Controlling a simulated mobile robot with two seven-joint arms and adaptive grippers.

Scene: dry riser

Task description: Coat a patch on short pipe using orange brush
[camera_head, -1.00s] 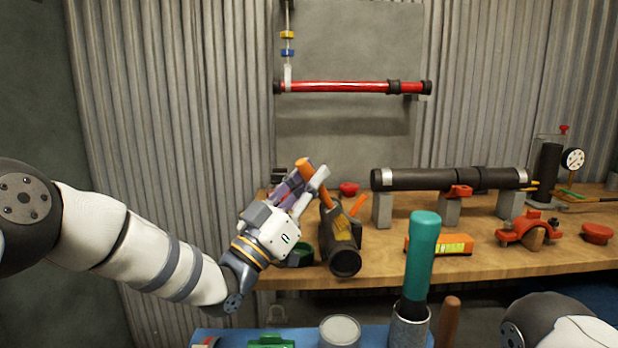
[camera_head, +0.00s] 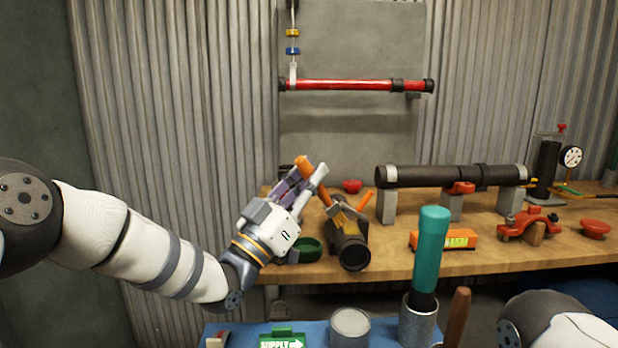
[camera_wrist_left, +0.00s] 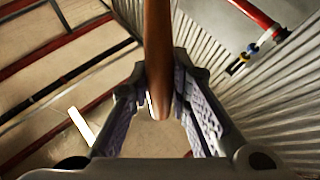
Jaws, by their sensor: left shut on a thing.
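My left gripper (camera_head: 301,185) is shut on the orange brush (camera_head: 303,165); its orange handle end stands out above the fingers. In the left wrist view, the orange-brown handle (camera_wrist_left: 158,45) runs between the two purple-grey pads. The gripper looks apart from the pipe. My right gripper is out of view; only part of the right arm shows at lower right.
A green dish (camera_head: 307,250) sits beside the gripper. A long dark pipe (camera_head: 430,175) rests on grey blocks. An orange level (camera_head: 455,240), red clamp (camera_head: 527,224) and red bowl (camera_head: 595,229) are on the bench. A teal-handled tool (camera_head: 431,245) stands in front.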

